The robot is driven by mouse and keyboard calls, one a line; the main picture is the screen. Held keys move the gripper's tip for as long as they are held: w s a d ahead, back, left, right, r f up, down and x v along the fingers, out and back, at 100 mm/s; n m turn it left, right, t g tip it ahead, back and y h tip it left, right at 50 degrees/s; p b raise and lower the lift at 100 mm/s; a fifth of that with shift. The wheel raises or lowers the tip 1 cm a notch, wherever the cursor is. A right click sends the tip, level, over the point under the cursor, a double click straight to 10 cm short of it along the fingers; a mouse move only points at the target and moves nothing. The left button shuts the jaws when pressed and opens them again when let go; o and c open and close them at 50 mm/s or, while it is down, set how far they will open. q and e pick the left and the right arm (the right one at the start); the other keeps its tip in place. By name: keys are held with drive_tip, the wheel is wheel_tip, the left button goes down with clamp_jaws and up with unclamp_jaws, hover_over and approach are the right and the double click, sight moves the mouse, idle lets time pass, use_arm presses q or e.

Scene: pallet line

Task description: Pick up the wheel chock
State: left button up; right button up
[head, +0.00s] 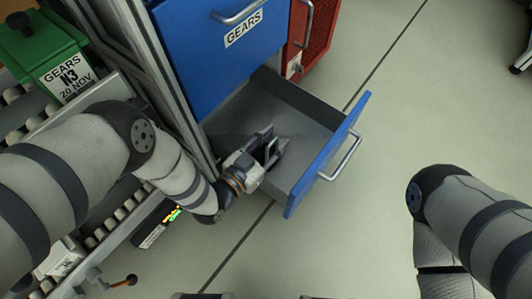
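My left gripper (268,145) reaches down into an open blue drawer (309,178) with a grey inside. Its dark fingers are over the drawer's inside, near the front left part. I cannot make out a wheel chock for certain; the dark shapes at the fingers blend together. I cannot tell whether the fingers are apart or closed on something. My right arm shows at the lower right, but its gripper is outside the picture.
A blue cabinet front labelled GEARS (212,52) stands above the drawer. A red cabinet (317,30) is behind it. A roller conveyor (107,228) with a green box (42,48) is at the left.

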use_arm(q)
clamp_jaws()
